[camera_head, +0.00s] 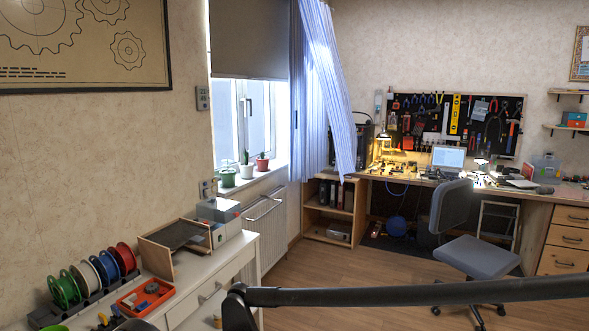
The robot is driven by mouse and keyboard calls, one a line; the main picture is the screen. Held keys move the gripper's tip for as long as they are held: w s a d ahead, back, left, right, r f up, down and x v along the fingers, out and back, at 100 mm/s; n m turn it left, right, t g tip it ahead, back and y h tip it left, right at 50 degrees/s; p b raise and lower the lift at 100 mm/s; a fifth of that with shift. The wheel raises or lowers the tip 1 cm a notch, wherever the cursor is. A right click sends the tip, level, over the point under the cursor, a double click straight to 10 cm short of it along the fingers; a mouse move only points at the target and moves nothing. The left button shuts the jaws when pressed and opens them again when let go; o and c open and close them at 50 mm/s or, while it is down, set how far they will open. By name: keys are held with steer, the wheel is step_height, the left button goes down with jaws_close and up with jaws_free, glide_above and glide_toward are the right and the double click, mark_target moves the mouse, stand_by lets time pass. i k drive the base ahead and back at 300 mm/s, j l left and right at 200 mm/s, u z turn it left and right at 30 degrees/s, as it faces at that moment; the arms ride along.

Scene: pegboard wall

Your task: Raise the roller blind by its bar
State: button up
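The grey roller blind (248,38) hangs over the upper part of the window, left of centre in the head view. Its bottom bar (249,79) is a thin edge, roughly level, with the window panes showing below it. The top of the blind is cut off by the picture's upper edge. My gripper is not in view, so its opening and its distance from the bar cannot be seen.
A striped curtain (325,90) hangs beside the blind on the right. Several potted plants (246,166) stand on the sill above a radiator (268,220). A white cabinet (215,270) holds spools and trays. An office chair (476,257) stands before the workbench.

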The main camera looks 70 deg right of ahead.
mark_target(249, 40)
steer(key=z, duration=1.9)
